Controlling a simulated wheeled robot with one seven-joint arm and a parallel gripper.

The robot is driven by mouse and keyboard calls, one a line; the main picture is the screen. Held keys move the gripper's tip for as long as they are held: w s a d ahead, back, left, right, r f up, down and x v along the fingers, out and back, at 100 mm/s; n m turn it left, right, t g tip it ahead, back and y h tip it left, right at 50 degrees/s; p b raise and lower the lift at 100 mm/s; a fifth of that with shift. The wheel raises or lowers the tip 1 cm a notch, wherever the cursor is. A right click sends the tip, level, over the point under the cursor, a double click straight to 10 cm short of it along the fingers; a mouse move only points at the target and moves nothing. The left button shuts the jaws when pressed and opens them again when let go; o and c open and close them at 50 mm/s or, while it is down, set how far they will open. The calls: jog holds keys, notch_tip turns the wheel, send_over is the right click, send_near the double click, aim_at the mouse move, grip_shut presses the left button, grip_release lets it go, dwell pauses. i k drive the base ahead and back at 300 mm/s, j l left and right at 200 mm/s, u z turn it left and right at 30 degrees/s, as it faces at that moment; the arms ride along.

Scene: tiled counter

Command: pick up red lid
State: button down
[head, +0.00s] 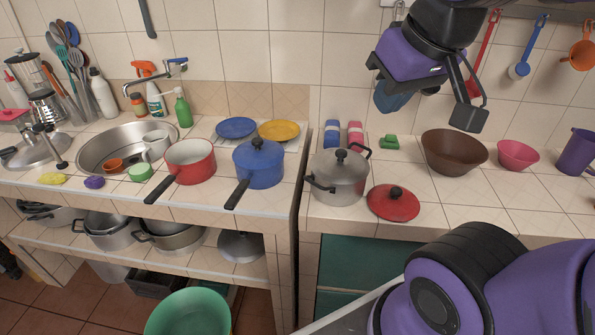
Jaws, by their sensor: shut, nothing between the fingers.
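The red lid (394,203) lies flat on the tiled counter with its black knob up, near the counter's front edge. It is just right of the grey pot (340,177), which has its own lid on. My gripper (468,117) is high at the upper right, in front of the wall and well above the lid. It is shut and empty, and nothing touches the lid.
A brown bowl (454,151), a pink bowl (517,155) and a purple mug (577,152) stand right of the lid. A green object (389,142) lies behind it. A blue pot (258,164) and red pan (190,162) stand left. Counter front right of the lid is clear.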

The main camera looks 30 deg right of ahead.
aim_at(392, 202)
jog(key=k+l+u, duration=0.35)
jog(key=l, duration=0.15)
jog(key=k+l+u, duration=0.15)
jog(key=l+u, duration=0.25)
jog(key=k+l+u, duration=0.35)
jog(key=l, duration=0.15)
